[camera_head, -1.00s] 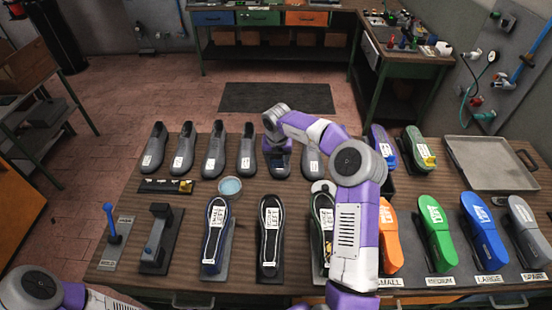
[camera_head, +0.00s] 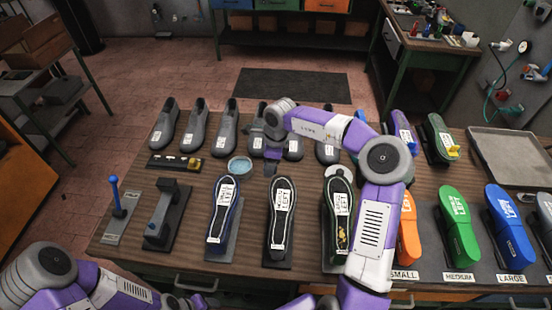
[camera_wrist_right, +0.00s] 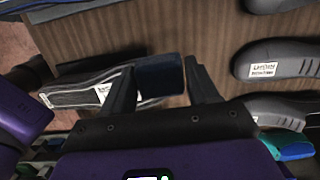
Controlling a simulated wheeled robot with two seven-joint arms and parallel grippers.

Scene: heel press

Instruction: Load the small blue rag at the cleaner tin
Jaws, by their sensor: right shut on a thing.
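The cleaner tin (camera_head: 240,165) is a round, open dish with pale blue contents, behind the row of upturned soles in the head view. My right gripper (camera_head: 272,158) is just to the right of the tin, pointing down. In the right wrist view its fingers (camera_wrist_right: 160,68) are on either side of a dark blue piece of cloth, the small blue rag (camera_wrist_right: 162,78), and are shut on it. The tin is not clearly seen in the wrist view. Of my left arm, only links show at the lower left; its gripper is out of view.
Several grey shoes (camera_head: 197,125) stand behind the tin. Upturned labelled soles (camera_head: 281,210) stand in front. A dark strip with small items (camera_head: 172,163) lies left of the tin. Coloured lasts (camera_head: 459,225) and a grey tray (camera_head: 510,157) are at the right.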

